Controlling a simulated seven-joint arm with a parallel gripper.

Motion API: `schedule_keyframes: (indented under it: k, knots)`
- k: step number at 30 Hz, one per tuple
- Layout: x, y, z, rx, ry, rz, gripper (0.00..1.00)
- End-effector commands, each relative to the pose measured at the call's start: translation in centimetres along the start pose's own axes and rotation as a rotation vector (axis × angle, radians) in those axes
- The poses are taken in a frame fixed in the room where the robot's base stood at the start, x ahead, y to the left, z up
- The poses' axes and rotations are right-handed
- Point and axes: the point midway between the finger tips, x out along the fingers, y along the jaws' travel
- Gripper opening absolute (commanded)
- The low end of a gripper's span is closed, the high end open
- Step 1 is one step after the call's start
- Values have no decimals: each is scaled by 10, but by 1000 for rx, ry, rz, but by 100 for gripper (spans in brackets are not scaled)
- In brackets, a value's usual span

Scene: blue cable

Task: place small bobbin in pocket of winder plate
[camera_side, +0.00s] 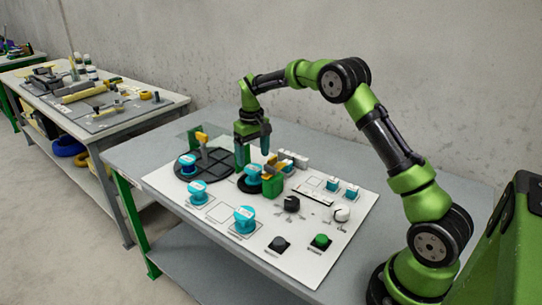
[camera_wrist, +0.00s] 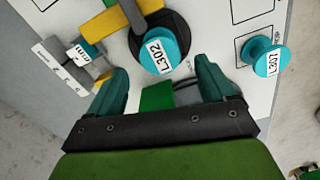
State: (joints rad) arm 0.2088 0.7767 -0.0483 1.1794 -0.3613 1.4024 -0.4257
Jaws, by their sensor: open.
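The dark round winder plate (camera_side: 213,160) lies at the left of the white board, divided into pockets. A teal bobbin (camera_side: 188,160) sits at its left side. My gripper (camera_side: 253,143) is above the board, just right of the plate, fingers pointing down. In the wrist view its teal fingers (camera_wrist: 157,78) are apart with nothing held between them. A teal bobbin labelled L302 (camera_wrist: 160,52) sits on a black round base ahead of the fingers.
Another teal bobbin, L207 (camera_wrist: 268,58), shows at the right in the wrist view. Larger teal bobbins (camera_side: 245,219) stand at the board's front. A green block (camera_side: 272,188) stands beside the black base. Knobs (camera_side: 291,204) stand front right.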

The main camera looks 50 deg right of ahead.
Motion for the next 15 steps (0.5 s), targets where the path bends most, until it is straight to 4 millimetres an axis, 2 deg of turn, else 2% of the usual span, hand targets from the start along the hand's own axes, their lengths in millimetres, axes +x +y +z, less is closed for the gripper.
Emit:
schedule_keyframes:
  k: [1,6,12,15]
  knots:
    - [-13,0,-1,1,5,1,83]
    - [-43,0,-1,-1,3,1,83]
    - [-62,-1,1,-1,5,-1,83]
    - [-79,-7,10,1,28,-11,83]
